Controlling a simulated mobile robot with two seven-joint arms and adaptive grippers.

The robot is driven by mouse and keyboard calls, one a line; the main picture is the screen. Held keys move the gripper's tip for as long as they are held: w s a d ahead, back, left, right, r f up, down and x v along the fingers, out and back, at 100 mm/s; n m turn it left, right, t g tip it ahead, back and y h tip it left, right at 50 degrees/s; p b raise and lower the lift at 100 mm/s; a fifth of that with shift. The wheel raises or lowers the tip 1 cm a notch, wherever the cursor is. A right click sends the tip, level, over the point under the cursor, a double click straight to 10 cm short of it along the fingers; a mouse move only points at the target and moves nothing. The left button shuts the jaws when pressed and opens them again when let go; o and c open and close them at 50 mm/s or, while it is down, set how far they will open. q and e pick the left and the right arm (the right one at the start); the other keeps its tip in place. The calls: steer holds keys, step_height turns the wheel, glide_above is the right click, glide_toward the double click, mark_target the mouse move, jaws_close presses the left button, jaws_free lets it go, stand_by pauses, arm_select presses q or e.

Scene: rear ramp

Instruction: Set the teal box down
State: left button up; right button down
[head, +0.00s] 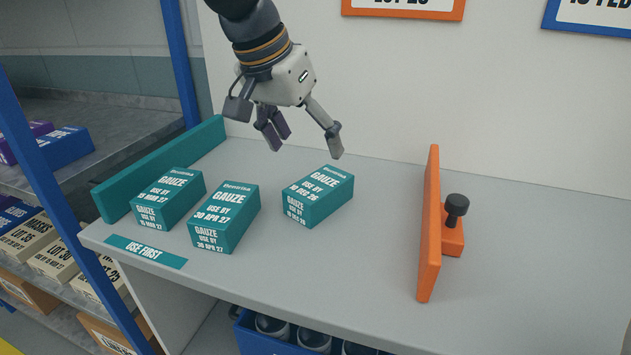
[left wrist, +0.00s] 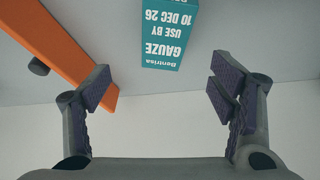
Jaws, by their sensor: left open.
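Three teal gauze boxes stand on the grey shelf. The left box (head: 168,198) reads use by 15 MAR 27, the middle box (head: 224,217) reads 30 APR 27, and the right box (head: 318,196) reads 10 DEC 26. My left gripper (head: 305,150) is open and empty above and behind the right box, apart from it. In the left wrist view that box (left wrist: 176,35) appears upside down, beyond and between the spread fingers (left wrist: 165,95). My right gripper is not in view.
A teal side wall (head: 160,168) bounds the shelf at left, with a "USE FIRST" label (head: 145,251) on the front edge. An orange divider (head: 429,225) with a black knob (head: 456,208) stands at right. Bare shelf lies between the right box and divider. A blue post (head: 70,190) rises at left.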

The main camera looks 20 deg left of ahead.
mark_target(318, 183)
arm_select(q)
steer(key=shift+m, duration=0.7)
steer(key=x, duration=0.6)
steer(key=shift+s+f, duration=0.1)
steer(key=shift+s, duration=0.1)
steer(key=x, duration=0.4)
steer(key=a+x, duration=0.1)
steer(key=x, duration=0.1)
steer(key=shift+s+f, duration=0.1)
steer(key=shift+r, duration=0.2)
steer(key=shift+c, duration=0.4)
steer(key=c, duration=1.4)
